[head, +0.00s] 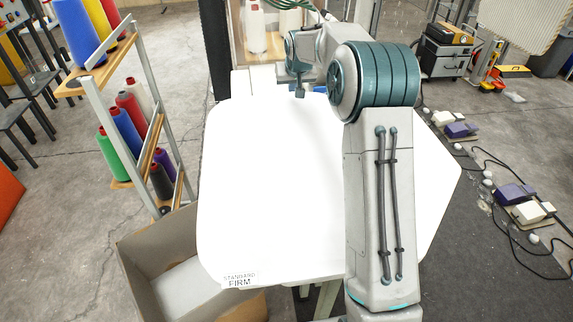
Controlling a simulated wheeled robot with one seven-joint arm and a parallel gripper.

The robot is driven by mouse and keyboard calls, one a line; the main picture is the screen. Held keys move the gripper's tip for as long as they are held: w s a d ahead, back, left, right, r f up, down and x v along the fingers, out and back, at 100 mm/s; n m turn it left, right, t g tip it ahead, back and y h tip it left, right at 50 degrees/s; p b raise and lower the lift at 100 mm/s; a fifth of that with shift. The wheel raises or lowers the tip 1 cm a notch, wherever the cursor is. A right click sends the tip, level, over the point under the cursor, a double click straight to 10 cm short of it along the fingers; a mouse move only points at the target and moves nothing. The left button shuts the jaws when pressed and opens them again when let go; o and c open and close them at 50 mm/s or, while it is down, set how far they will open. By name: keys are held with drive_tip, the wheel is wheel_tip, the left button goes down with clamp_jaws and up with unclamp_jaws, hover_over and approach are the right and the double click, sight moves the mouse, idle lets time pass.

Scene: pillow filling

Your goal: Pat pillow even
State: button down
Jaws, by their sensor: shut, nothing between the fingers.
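A large white pillow (270,180) fills the middle of the head view, with a label reading "STANDARD FIRM" (240,280) at its near left corner. Its surface looks very bright, so I cannot make out lumps or hollows. My arm covers part of its right side. My gripper (300,93) is small in view at the pillow's far edge, shut and empty, pointing down. I cannot tell whether its tips touch the pillow.
A rack with thread cones (122,130) stands at the left. An open cardboard box (150,235) sits at the lower left, beside the pillow. Cables and small devices (520,205) lie on the floor at the right. A machine with a window (262,30) stands behind the pillow.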

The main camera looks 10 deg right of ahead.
wheel_tip(320, 180, down, 2)
drive_tip(key=shift+f+b, duration=0.1)
drive_tip(key=shift+b, duration=0.4)
drive_tip(key=shift+r+p, duration=1.6)
drive_tip(key=shift+r, duration=0.85)
wheel_tip(320, 180, up, 5)
drive_tip(key=p, duration=0.3)
